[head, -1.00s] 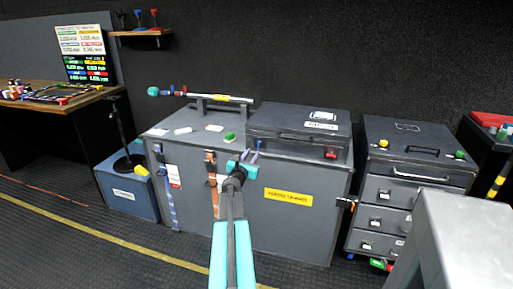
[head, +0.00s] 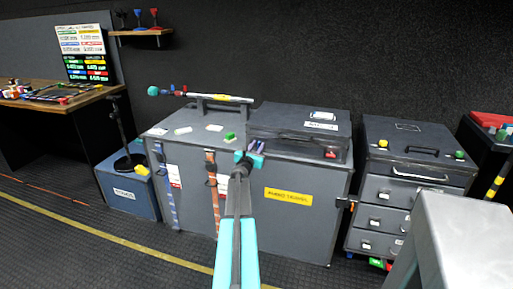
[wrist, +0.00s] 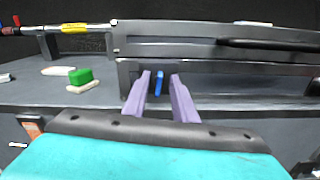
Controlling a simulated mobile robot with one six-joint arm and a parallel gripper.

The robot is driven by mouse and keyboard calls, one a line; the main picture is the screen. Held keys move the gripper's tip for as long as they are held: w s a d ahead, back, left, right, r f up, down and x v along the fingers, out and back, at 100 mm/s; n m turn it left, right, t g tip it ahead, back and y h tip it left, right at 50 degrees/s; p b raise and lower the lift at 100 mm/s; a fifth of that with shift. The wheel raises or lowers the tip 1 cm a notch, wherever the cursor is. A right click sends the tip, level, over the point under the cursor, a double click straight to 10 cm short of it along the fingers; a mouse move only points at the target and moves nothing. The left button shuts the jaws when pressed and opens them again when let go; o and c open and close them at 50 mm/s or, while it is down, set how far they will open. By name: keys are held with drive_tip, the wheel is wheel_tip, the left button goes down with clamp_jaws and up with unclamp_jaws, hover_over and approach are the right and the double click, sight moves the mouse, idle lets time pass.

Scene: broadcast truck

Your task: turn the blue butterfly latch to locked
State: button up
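The blue butterfly latch (wrist: 158,82) shows in the wrist view as a small, narrow, upright blue tab on the front of the dark grey lidded case (wrist: 218,70). My gripper (wrist: 161,80) is open, with its two purple fingers apart. The latch appears in the gap between the fingertips, a little nearer the left one. I cannot tell whether either finger touches it. In the head view my gripper (head: 255,150) is at the left front of the lidded case (head: 300,121) and largely covers the latch.
The case stands on a large grey trunk (head: 300,225) with a yellow label. A green block (wrist: 80,77) and pale pieces lie left of the case. A rod on a stand (head: 205,97) is behind them. A drawer cabinet (head: 410,150) stands right.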

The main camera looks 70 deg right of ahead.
drive_tip(key=shift+d, duration=0.4)
